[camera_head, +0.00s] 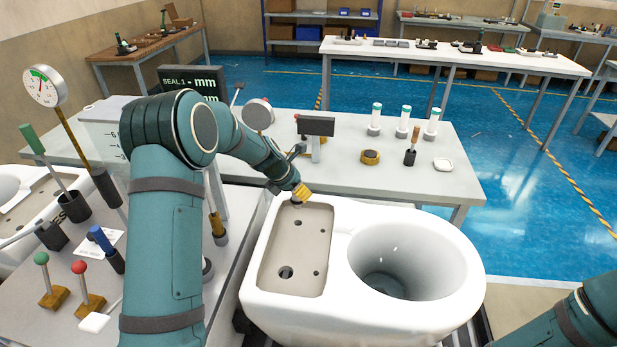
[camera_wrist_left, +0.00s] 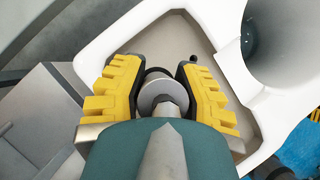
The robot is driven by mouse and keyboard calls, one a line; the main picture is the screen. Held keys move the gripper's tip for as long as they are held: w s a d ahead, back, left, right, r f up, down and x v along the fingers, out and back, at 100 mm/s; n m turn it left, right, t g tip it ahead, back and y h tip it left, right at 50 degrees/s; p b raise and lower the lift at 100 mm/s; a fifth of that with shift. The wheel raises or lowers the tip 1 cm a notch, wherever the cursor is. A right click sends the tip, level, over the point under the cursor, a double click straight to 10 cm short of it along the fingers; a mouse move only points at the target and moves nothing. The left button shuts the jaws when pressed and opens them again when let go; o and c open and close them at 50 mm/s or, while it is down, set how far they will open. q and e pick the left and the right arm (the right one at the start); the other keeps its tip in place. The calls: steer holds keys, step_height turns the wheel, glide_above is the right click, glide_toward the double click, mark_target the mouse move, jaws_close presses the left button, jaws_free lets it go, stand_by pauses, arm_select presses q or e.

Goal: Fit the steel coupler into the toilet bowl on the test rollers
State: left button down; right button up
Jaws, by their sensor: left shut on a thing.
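The white toilet bowl (camera_head: 350,318) lies in front of me, its round opening on the right and a beige recess (camera_head: 303,240) with several holes on the left. My left gripper (camera_head: 299,194) is over the far end of the recess. In the left wrist view its yellow fingers (camera_wrist_left: 163,80) are shut on the steel coupler (camera_wrist_left: 160,95), a round grey metal piece between them. The recess (camera_wrist_left: 178,38) shows beyond the coupler, which appears apart from its floor, though the contact is hard to judge. My right forearm shows at the lower right; its gripper is out of view.
A left-hand bench holds levers and red (camera_head: 79,267) and green (camera_head: 41,259) knobs. Blue floor is clear at right.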

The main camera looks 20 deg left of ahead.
mark_target(295, 200)
arm_select(q)
steer(key=shift+w, duration=0.2)
steer(key=shift+s+r, duration=0.15)
steer(key=shift+s, duration=0.15)
steer(key=shift+w, duration=0.1)
steer(key=shift+f+b, duration=0.8)
steer(key=shift+f, duration=0.8)
steer(key=shift+f+b, duration=0.85)
steer(key=shift+f, duration=0.45)
steer(key=shift+p, duration=0.75)
steer(key=shift+f+b, duration=1.3)
steer(key=shift+f, duration=0.75)
